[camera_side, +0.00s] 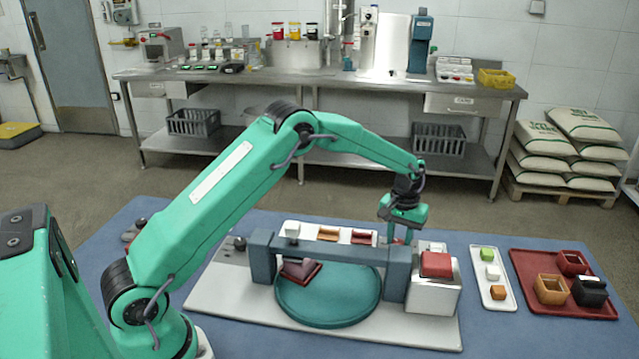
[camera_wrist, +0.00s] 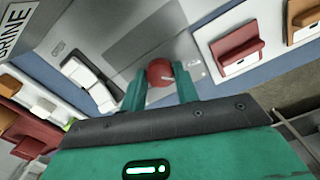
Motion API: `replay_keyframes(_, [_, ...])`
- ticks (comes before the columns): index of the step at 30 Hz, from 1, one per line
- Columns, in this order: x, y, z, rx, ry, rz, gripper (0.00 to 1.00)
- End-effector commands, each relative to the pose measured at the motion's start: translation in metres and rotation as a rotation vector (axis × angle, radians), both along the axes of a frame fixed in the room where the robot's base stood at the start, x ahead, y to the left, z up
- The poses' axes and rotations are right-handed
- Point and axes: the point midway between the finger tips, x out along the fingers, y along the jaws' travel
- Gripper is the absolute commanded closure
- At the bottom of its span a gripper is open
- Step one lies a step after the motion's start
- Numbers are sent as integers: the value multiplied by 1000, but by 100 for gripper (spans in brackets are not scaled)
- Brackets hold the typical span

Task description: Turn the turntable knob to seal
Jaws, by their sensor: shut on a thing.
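The red round knob (camera_wrist: 160,72), with a pale line on its top, stands on a grey metal plate. In the wrist view my gripper (camera_wrist: 160,86) has one green finger on each side of it and is shut on it. In the side view my gripper (camera_side: 402,236) points down behind the right end of the blue-grey bridge; the knob is mostly hidden there. The teal round turntable (camera_side: 328,306) lies under the bridge. A dark red tilted piece (camera_side: 299,271) sits at its back left.
The blue-grey bridge (camera_side: 330,252) stands close in front of my gripper. A metal box with a red block (camera_side: 435,264) on top is just right. A white tray (camera_side: 492,296) and a red tray (camera_side: 560,308) with small boxes lie farther right.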

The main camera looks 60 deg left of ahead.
Motion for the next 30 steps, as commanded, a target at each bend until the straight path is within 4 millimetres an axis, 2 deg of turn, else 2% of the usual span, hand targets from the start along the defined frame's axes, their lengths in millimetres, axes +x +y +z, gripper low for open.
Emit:
replay_keyframes(6, [0,0,1,0,-2,145,92])
replay_keyframes(12, [0,0,1,0,-2,217,92])
replay_keyframes(27, [1,0,1,0,-2,241,92])
replay_keyframes(28, [1,0,1,0,-2,241,64])
replay_keyframes(30, [1,0,1,0,-2,241,50])
